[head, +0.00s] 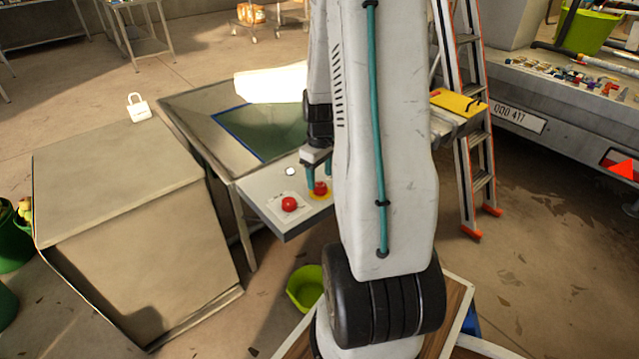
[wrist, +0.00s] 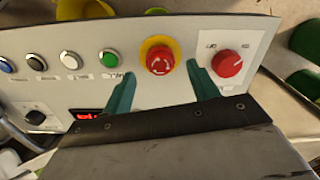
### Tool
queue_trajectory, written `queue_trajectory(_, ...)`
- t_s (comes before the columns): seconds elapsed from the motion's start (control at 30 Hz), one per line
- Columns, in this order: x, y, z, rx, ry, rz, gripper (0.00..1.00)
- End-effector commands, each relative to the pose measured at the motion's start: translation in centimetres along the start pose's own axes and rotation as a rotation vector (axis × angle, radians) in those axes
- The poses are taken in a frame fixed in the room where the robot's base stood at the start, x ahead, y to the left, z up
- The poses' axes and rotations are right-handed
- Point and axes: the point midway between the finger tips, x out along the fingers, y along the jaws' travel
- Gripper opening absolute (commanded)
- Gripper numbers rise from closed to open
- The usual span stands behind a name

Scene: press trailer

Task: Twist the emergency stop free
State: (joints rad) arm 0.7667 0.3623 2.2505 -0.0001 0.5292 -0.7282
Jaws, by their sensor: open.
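The emergency stop (wrist: 159,59) is a red mushroom button with white arrows on a yellow round base, set in a pale control panel (wrist: 200,25). In the head view the emergency stop (head: 320,187) sits at the panel's edge by my arm. My gripper (wrist: 160,88) is open, with one teal finger on each side of the button's lower part in the wrist view. I cannot tell whether the fingers touch it. In the head view my gripper (head: 319,178) points down over the button, and my arm hides part of the panel.
A red rotary knob (wrist: 227,63) stands close beside the right finger; it also shows in the head view (head: 290,204). A stepladder (head: 468,100) stands to the right.

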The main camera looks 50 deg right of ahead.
Motion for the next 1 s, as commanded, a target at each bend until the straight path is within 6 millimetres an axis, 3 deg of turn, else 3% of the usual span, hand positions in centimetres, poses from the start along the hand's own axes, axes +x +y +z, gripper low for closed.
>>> queue_trajectory(0.2,2.8,-0.1,0.0,0.000,-0.001,-0.001,0.59)
queue_trajectory(0.57,3.5,0.0,0.0,0.001,0.000,0.000,0.59)
queue_trajectory(0.73,3.5,0.0,0.0,0.001,0.000,0.000,0.15)
queue_trajectory(1.0,3.5,0.0,0.0,0.016,0.000,0.000,0.15)
